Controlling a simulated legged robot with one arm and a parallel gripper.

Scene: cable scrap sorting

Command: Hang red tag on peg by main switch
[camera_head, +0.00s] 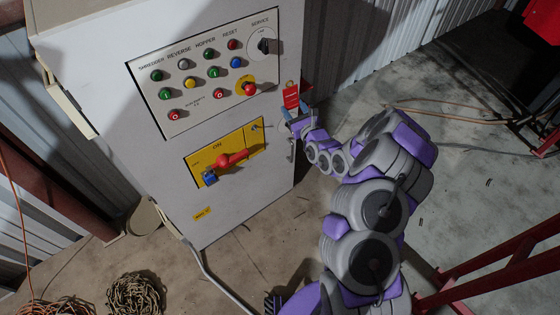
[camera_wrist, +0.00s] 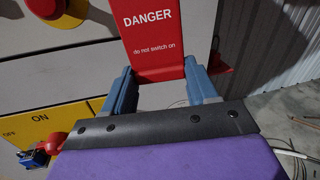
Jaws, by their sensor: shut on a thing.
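A red tag (camera_head: 291,97) is at the right edge of the grey cabinet. In the wrist view the tag (camera_wrist: 152,30) reads "DANGER do not switch on". My gripper (camera_head: 293,118) is shut on its lower end; the blue fingers (camera_wrist: 157,70) sit on either side. The tag is upright, with its top cut off in the wrist view. The main switch (camera_head: 232,160) is a red handle on a yellow plate, with a blue padlock (camera_head: 209,178) at its left end.
The cabinet's button panel (camera_head: 205,75) lies above the switch plate, left of my gripper. Coiled cables (camera_head: 135,293) lie on the floor at lower left. A red frame (camera_head: 500,262) stands at lower right. Floor right of the cabinet is mostly clear, with loose cables.

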